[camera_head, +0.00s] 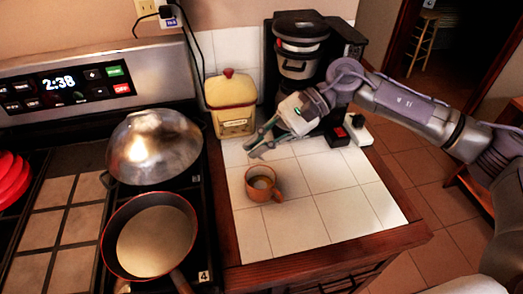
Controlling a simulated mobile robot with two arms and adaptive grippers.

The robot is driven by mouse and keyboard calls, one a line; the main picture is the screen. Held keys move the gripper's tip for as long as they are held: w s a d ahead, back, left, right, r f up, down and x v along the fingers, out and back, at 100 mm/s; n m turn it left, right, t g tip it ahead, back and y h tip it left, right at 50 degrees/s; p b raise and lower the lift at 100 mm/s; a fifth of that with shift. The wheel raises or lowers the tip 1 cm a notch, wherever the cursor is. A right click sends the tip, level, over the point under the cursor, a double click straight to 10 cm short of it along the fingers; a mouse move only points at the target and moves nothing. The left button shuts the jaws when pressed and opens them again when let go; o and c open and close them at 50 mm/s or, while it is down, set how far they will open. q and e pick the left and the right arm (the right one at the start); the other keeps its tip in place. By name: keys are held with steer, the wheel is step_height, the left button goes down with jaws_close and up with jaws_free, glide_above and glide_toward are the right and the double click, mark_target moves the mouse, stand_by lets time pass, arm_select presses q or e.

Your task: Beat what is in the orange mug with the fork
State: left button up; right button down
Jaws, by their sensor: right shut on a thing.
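The orange mug (256,190) stands upright on the white tiled counter, with its handle toward the lower right. Its inside looks pale, but I cannot make out the contents clearly. My right gripper (259,147) reaches in from the right and points down to the left, just behind and above the mug. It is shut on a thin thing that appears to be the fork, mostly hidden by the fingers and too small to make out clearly. The gripper appears apart from the mug. My left gripper is not in view.
The stove at left holds a domed metal pan (154,147) and a frying pan (155,240). The counter's tiles (335,205) right of the mug are clear.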

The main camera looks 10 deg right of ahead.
step_height(320, 180, down, 11)
steer(key=b, duration=0.8)
steer(key=shift+b, duration=0.35)
steer(key=shift+s+r, duration=0.1)
